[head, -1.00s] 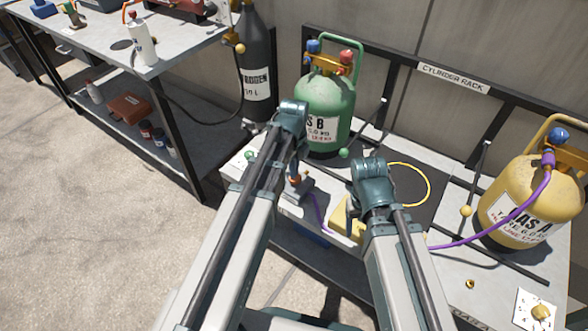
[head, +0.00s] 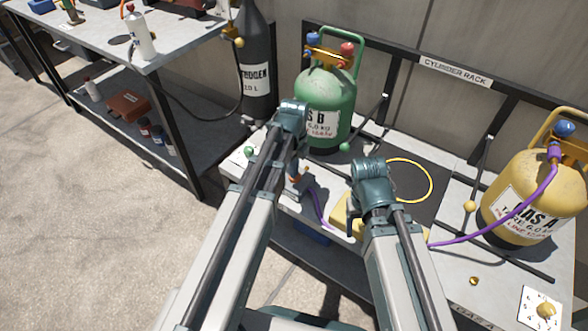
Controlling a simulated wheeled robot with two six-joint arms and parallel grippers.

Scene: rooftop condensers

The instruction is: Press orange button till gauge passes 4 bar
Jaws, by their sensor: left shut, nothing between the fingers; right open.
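I cannot pick out an orange button or a readable gauge in the head view. A small grey-blue fitting (head: 301,185) with an orange spot stands on the bench beside my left arm, partly covered by it; I cannot tell what it is. My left arm reaches up the middle and bends at a teal joint in front of the green cylinder (head: 322,95). My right arm bends at a teal joint above the bench. Both grippers are hidden behind my own arms, so no fingertips show.
A yellow cylinder (head: 522,199) with a purple hose (head: 490,232) stands at right. A dark cylinder (head: 254,62) stands behind. A yellow block (head: 343,212) and yellow hose loop (head: 430,180) lie on the bench. A workbench (head: 185,45) is at left; open floor (head: 80,220) lies before it.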

